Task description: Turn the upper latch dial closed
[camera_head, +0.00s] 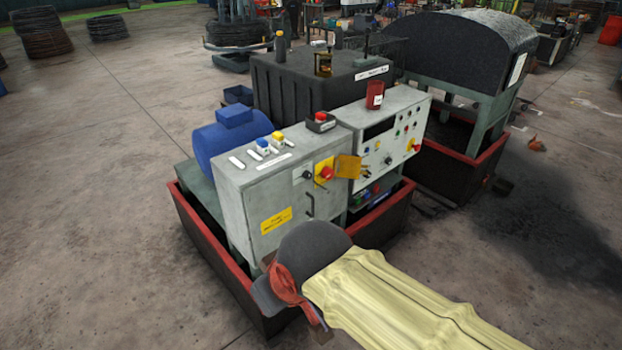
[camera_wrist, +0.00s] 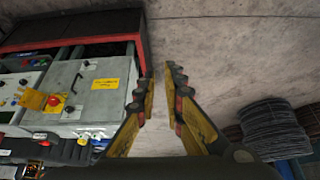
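The grey cabinet (camera_head: 285,205) has a small dark round dial (camera_head: 308,174) high on its front, left of a red knob (camera_head: 326,173) on a yellow plate. I cannot tell for sure that this is the upper latch dial, nor how it is turned. A dark handle (camera_head: 310,205) is below it. In the wrist view the cabinet (camera_wrist: 95,100) appears upside down at left, with the red knob (camera_wrist: 54,101) and handle (camera_wrist: 75,80). My gripper (camera_wrist: 160,85) is open and empty, pointing over floor beside the cabinet, touching nothing. Its fingertips are not clear in the head view.
A red-rimmed tray (camera_head: 225,265) surrounds the cabinet's base. A second control panel (camera_head: 395,130) stands to the right, with a hinged yellow flap (camera_head: 348,166) between. A blue motor (camera_head: 228,135) is at left. Coiled wire (camera_wrist: 270,125) lies in the wrist view. Open floor is at left.

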